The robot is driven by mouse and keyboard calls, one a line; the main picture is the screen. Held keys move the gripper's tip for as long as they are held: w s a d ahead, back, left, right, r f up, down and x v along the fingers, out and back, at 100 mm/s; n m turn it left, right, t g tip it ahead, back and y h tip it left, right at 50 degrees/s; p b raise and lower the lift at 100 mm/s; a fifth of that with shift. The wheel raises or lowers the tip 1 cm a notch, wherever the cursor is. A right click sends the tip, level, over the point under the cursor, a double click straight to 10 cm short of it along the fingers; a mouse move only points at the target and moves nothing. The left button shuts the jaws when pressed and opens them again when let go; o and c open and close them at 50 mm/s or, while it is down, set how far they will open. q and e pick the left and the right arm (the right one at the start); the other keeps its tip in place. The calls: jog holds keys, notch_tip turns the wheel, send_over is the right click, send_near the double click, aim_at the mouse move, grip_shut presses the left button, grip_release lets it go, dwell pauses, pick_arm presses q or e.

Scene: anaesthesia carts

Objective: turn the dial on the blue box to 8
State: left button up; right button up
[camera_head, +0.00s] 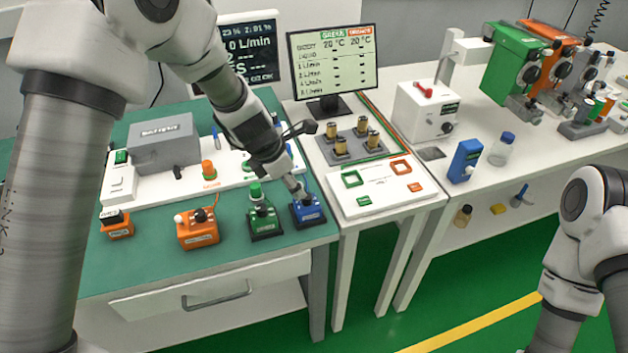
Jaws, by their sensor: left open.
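A small blue box (308,214) with a pale label stands at the front right corner of the green-topped table. My left gripper (299,192) reaches down from the upper left, with its fingertips right over the top of this box. The fingertips look close together and hide the top of the box, so I cannot see its dial or read its setting. Another blue box (465,160), upright with a white round knob, stands on the white bench to the right. My right arm shows at the right edge, but its gripper is out of view.
A green box (264,221) with a green knob stands close left of the small blue box. Orange boxes (198,232) stand further left. A white panel (384,190) with green and orange frames lies to the right. Behind are a monitor (333,62) and a grey box (163,143).

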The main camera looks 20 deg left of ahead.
aim_at(307, 197)
pick_arm(q)
jog(key=shift+w+d+r, duration=0.1)
jog(key=shift+w+d, duration=0.05)
jog(key=shift+w, duration=0.25)
jog(key=shift+w+d+r, duration=0.1)
jog(key=shift+w, duration=0.3)
jog(key=shift+d+f, duration=0.15)
jog(key=shift+f, duration=0.1)
jog(key=shift+s+d+f+b, duration=0.15)
jog(key=shift+s+f+b, duration=0.1)
jog(key=shift+f, duration=0.3)
jog(key=shift+s+d+f+b, duration=0.15)
jog(key=shift+s+f+b, duration=0.05)
jog(key=shift+f, duration=0.3)
jog(key=x, duration=0.2)
jog(key=w+x, duration=0.1)
jog(key=x, duration=0.1)
jog(key=shift+f, duration=0.1)
jog(key=shift+s+r, duration=0.25)
jog(key=shift+c, duration=0.4)
grip_shut()
